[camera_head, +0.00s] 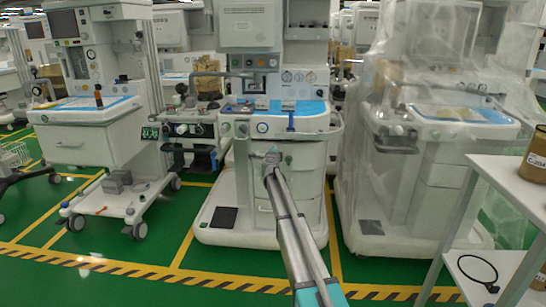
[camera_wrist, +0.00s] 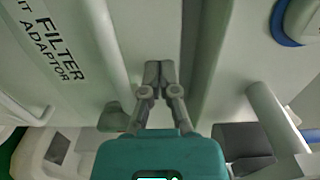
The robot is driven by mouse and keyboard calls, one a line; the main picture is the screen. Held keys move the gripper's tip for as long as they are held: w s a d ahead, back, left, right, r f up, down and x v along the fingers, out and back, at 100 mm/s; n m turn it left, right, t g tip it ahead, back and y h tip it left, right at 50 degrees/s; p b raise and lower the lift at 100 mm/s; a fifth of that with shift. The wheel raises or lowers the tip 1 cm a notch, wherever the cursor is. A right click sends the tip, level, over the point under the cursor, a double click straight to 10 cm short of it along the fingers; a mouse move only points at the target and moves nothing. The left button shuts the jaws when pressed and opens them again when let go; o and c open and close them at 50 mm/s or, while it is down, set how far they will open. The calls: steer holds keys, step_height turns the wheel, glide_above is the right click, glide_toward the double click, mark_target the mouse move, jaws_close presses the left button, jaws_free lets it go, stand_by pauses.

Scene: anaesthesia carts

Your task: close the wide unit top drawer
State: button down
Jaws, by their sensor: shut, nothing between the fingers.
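My gripper (camera_head: 271,158) is at the front of the middle white unit (camera_head: 262,225), just below its blue-topped work surface (camera_head: 300,108). In the wrist view, my gripper (camera_wrist: 161,72) has its two dark fingertips together, with nothing between them. The fingertips are close against pale panels. A panel lettered "FILTER" and "ADAPTOR" (camera_wrist: 95,45) is on the left of that view. The middle unit's upper drawer front (camera_head: 306,156) is partly hidden behind my gripper and arm. How far the drawer stands out, and whether the fingertips touch it, I cannot tell.
Another white unit with a broad drawer front (camera_head: 75,145) stands at left. A plastic-covered unit (camera_head: 420,180) stands close at right. A white shelf table (camera_head: 510,175) with a brown container (camera_head: 537,155) is at front right. Green floor with striped tape (camera_head: 130,268) is clear in front.

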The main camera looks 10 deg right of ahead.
steer(key=shift+x, duration=1.15)
steer(key=shift+w+r, duration=0.15)
steer(key=v, duration=1.5)
